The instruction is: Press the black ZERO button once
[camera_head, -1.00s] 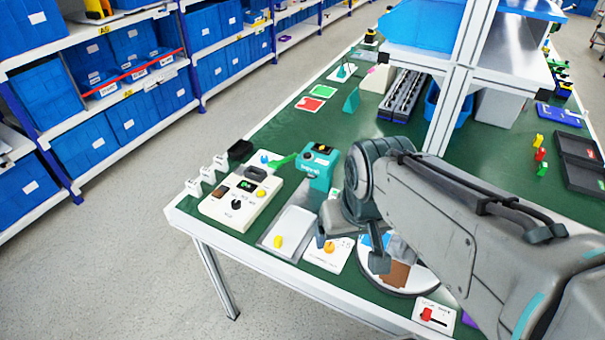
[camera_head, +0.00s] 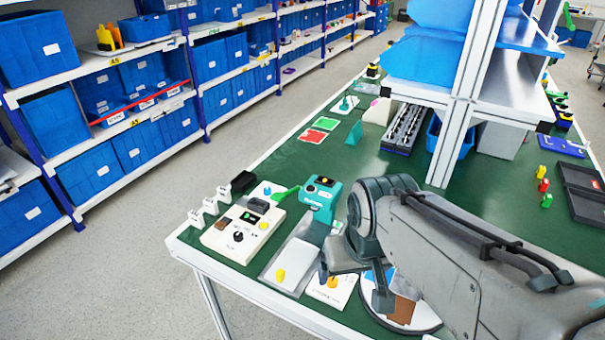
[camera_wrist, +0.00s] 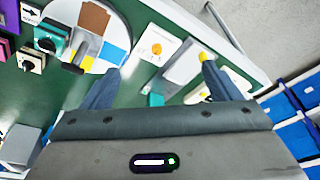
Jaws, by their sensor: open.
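A white console (camera_head: 243,227) stands at the near left corner of the green table. It carries a black knob (camera_head: 238,236), a small dark display, a yellow button and a brown patch. I cannot read a ZERO label or tell which part is the black ZERO button. My gripper (camera_head: 353,285) is to the right of the console, pointing down above the table, apart from it. In the wrist view, the two blue-grey fingers of my gripper (camera_wrist: 161,72) are spread wide with nothing held between them.
A grey tray with a yellow knob (camera_head: 281,275) lies between the console and my gripper. A white plate with an orange knob (camera_wrist: 157,49) and a round white board (camera_wrist: 114,30) are close by. A teal device (camera_head: 321,199) stands behind. Shelf posts (camera_head: 456,120) rise farther back.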

